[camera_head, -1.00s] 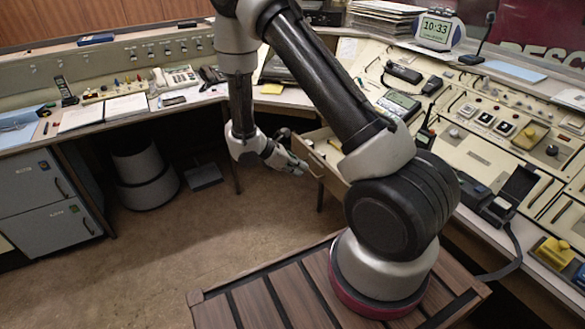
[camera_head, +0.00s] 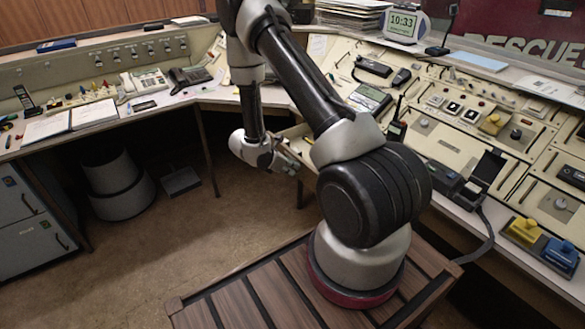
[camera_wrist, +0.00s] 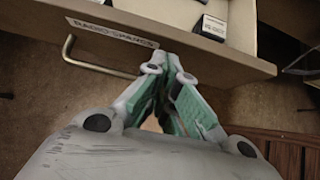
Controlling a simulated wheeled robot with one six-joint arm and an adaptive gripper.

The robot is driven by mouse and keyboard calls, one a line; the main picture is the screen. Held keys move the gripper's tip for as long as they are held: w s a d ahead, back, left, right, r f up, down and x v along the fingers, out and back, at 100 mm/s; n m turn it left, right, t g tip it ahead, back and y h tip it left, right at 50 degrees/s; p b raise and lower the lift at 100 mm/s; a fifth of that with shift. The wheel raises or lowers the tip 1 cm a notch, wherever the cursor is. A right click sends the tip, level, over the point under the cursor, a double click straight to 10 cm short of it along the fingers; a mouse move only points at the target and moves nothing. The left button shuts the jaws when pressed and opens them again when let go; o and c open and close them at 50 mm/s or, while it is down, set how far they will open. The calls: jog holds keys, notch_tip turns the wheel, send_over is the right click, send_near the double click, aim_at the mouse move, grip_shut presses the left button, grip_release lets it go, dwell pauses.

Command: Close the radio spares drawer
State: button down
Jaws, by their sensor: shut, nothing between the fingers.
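The radio spares drawer (camera_wrist: 225,62) stands open in the wrist view, its front panel running across the top. Its label (camera_wrist: 113,32) reads "RADIO SPARES", and a metal bar handle (camera_wrist: 90,65) sits at the left of the front. A small black box with a white label (camera_wrist: 211,28) lies inside. My gripper (camera_wrist: 168,64) is shut and empty, its fingertips at the drawer front, right of the handle. I cannot tell whether they touch it. In the head view, my gripper (camera_head: 287,163) is beside the drawer (camera_head: 296,131), which my arm mostly hides.
The console desk (camera_head: 445,145) curves around the right and back, with a handset (camera_head: 465,185) near its front edge. Grey cabinets (camera_head: 30,215) stand at the left. A round grey bin (camera_head: 118,185) is under the desk. The floor (camera_head: 190,235) between is open.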

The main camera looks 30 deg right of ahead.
jog(key=shift+d, duration=0.35)
jog(key=d, duration=1.8)
jog(key=shift+w+d, duration=0.15)
jog(key=shift+w, duration=0.15)
